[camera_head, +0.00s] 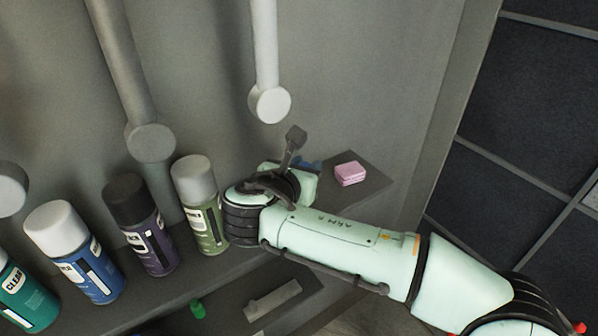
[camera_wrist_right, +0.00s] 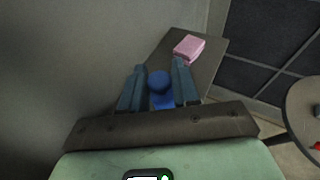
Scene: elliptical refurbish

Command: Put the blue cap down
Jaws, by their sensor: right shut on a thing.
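The blue cap (camera_wrist_right: 160,84) sits between the two fingers of my right gripper (camera_wrist_right: 160,76) in the right wrist view. The gripper is shut on it, above or at the grey shelf (camera_wrist_right: 208,62). I cannot tell whether the cap touches the shelf. In the head view my right gripper (camera_head: 308,164) is mostly hidden behind its own wrist, with only a little blue showing near the shelf's right end. My left gripper is not in view.
A pink block (camera_head: 350,173) lies on the shelf's right end (camera_head: 372,187), beyond the gripper. Spray cans stand to the left, including a green one (camera_head: 207,220) close to my wrist. A small green cap (camera_head: 197,308) lies lower down. Grey posts (camera_head: 265,50) hang above.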

